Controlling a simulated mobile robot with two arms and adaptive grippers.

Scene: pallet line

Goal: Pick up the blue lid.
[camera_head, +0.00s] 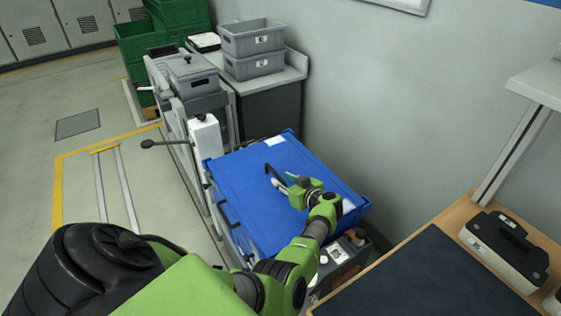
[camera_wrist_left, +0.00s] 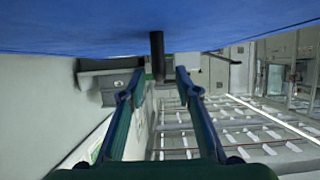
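The blue lid (camera_head: 245,165) lies flat as the broad top over a grey box-like body, with a white label near its far right corner and another by its right edge. A thin dark curved handle (camera_head: 268,168) rises from its middle. My left gripper (camera_head: 280,184) is just above the lid, beside the handle. In the left wrist view the lid (camera_wrist_left: 230,25) fills the top, and the dark handle (camera_wrist_left: 157,55) shows between the two spread fingers (camera_wrist_left: 158,85), with gaps on both sides. The fingers are open and empty. My right gripper is not in view.
A wall stands close along the lid's far right side. A grey lidded bin (camera_head: 194,76) and stacked grey crates (camera_head: 252,50) stand behind. A workbench with a dark mat (camera_head: 425,275) is at the lower right. Open floor (camera_head: 80,170) lies left.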

